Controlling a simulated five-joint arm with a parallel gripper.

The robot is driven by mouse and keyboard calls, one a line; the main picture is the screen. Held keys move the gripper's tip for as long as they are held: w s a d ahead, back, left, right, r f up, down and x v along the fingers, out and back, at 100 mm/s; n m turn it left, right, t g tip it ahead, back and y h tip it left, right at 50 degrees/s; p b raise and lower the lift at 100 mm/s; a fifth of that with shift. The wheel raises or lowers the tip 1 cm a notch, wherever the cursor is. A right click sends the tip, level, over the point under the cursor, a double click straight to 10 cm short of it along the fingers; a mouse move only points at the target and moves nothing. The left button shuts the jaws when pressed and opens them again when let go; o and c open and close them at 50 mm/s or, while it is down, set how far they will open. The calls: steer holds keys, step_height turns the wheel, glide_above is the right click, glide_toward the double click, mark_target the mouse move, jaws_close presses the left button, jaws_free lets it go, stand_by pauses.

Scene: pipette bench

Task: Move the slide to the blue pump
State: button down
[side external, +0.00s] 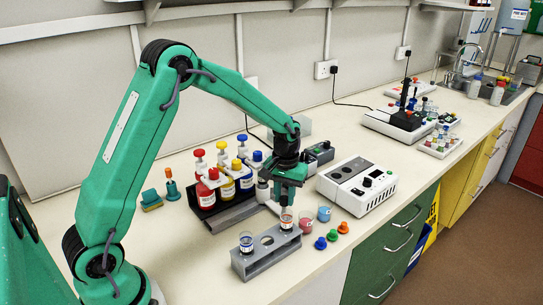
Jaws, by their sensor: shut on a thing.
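Pump bottles with red, yellow and blue tops stand in rows left of my gripper. The blue pump (257,156) tops a bottle at the right end of the front row, with another blue top behind it. A grey rail (236,214) runs along the front of the bottles. No slide can be told apart for sure; my gripper hides part of the rail's right end. My gripper (287,206) points down and is shut on a small clear cup with an orange band (286,221), at the right hole of a grey rack (266,259). Whether the cup is seated or lifted is unclear.
A blue-banded cup (246,242) stands in the rack's left hole; the middle hole looks empty. Pink (305,224) and blue (324,214) cups and several coloured caps (332,235) lie right of the rack. A white device (357,187) stands behind them, near my gripper.

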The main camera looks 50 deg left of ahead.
steer(key=shift+s+r, duration=0.15)
steer(key=shift+s, duration=0.6)
steer(key=c, duration=1.2)
jaws_free()
steer(key=shift+o, duration=0.2)
step_height(320, 180, up, 8)
